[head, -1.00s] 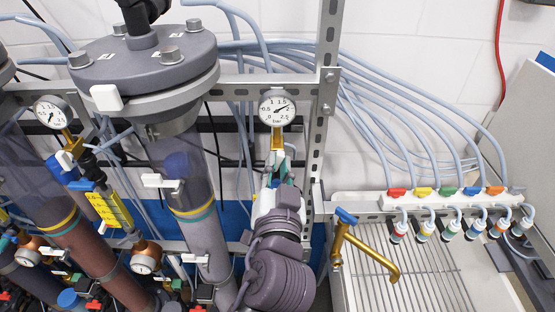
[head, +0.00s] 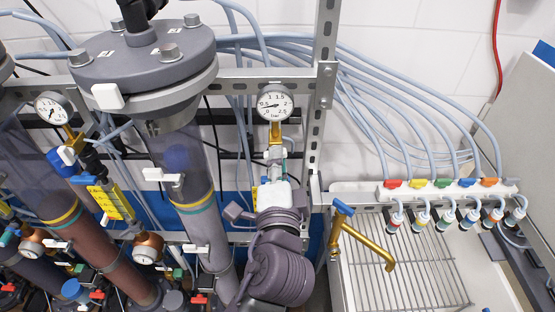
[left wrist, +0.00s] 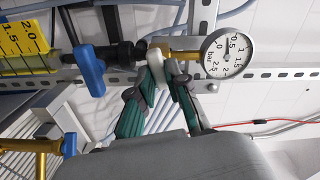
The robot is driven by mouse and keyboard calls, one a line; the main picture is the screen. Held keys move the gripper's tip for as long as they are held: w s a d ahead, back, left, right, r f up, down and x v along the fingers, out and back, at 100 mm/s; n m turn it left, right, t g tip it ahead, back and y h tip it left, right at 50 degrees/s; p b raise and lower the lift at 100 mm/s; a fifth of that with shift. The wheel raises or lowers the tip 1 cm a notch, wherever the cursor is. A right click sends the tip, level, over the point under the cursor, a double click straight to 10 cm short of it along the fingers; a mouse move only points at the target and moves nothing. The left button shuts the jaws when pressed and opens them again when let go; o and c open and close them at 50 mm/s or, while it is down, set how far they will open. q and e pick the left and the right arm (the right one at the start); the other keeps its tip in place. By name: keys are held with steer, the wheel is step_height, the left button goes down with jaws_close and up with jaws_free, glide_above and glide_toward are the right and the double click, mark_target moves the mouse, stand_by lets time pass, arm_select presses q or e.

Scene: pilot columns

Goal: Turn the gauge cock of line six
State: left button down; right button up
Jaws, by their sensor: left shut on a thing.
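The round pressure gauge (head: 275,103) stands on its brass stem in the middle of the head view and also shows in the left wrist view (left wrist: 228,52). Its needle points left in the head view. The white handle of the gauge cock (left wrist: 155,63) sits at the brass fitting beside the gauge. My left gripper (left wrist: 163,76) is shut on this handle, with its green-padded fingers on either side. In the head view my left gripper (head: 276,152) is just below the gauge, and it and my wrist largely hide the handle. My right gripper is not in view.
A large grey-flanged column (head: 145,60) stands left of the gauge. A steel upright (head: 322,90) is close on the right. A brass tap (head: 365,245) with a blue handle overhangs a gridded sink. A blue-handled valve (left wrist: 88,70) is near my gripper.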

arm_select(q)
steer(key=shift+m, duration=1.4)
